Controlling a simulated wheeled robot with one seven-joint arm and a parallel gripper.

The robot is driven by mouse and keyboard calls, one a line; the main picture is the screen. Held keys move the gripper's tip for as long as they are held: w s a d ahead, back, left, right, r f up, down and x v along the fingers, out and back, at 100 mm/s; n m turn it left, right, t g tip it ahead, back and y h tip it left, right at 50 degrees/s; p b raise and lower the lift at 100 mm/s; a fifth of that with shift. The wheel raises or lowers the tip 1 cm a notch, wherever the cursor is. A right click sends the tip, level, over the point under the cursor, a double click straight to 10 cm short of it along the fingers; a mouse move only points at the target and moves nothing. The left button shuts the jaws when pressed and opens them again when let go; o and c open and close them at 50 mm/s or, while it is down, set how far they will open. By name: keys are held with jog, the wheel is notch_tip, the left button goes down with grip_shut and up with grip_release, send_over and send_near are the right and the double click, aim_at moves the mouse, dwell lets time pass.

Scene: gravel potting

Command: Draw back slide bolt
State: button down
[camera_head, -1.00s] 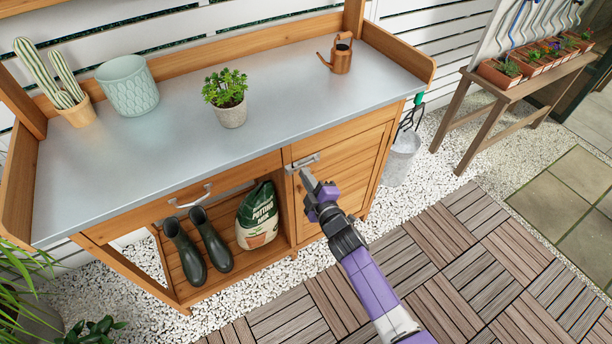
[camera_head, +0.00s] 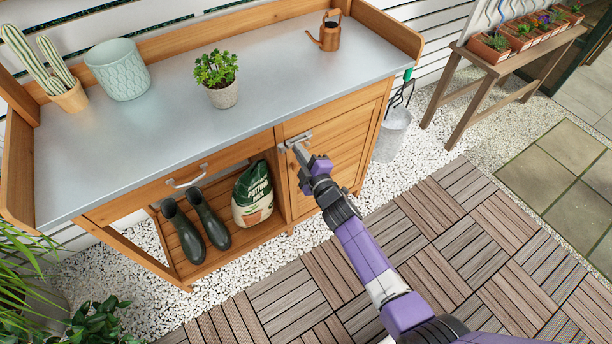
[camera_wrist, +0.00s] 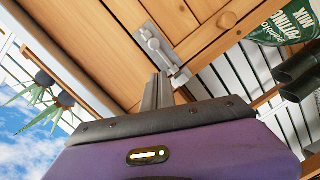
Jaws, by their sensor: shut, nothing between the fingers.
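The slide bolt (camera_head: 298,139) is a small silver metal piece at the top left corner of the closed wooden cabinet door (camera_head: 328,155), under the grey worktop.
A drawer handle (camera_head: 186,177) sticks out left of the bolt. Boots (camera_head: 197,224) and a potting mix bag (camera_head: 253,194) stand on the open lower shelf. The worktop (camera_head: 170,120) overhangs the door. The decking in front is clear apart from my arm.

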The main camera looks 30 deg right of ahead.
jog(key=s+a+r+b, duration=0.1)
jog(key=s+a, duration=0.1)
jog(key=s, duration=0.8)
jog(key=shift+r, duration=0.25)
jog(key=s+a+r+m, duration=0.2)
jog(key=s+r, duration=0.3)
jog(key=s, duration=0.7)
jog(key=s+a+r+m+g+y, duration=0.1)
jog(key=s+a+r+m, duration=0.2)
jog(key=s, duration=0.9)
jog(key=s+a+r+m+y, duration=0.1)
jog(key=s+a+r+m, duration=0.2)
jog(key=s, duration=0.9)
notch_tip(320, 180, up, 5)
jog(key=m, duration=0.3)
jog(key=shift+s+f+g, duration=0.2)
jog(key=shift+g, duration=0.2)
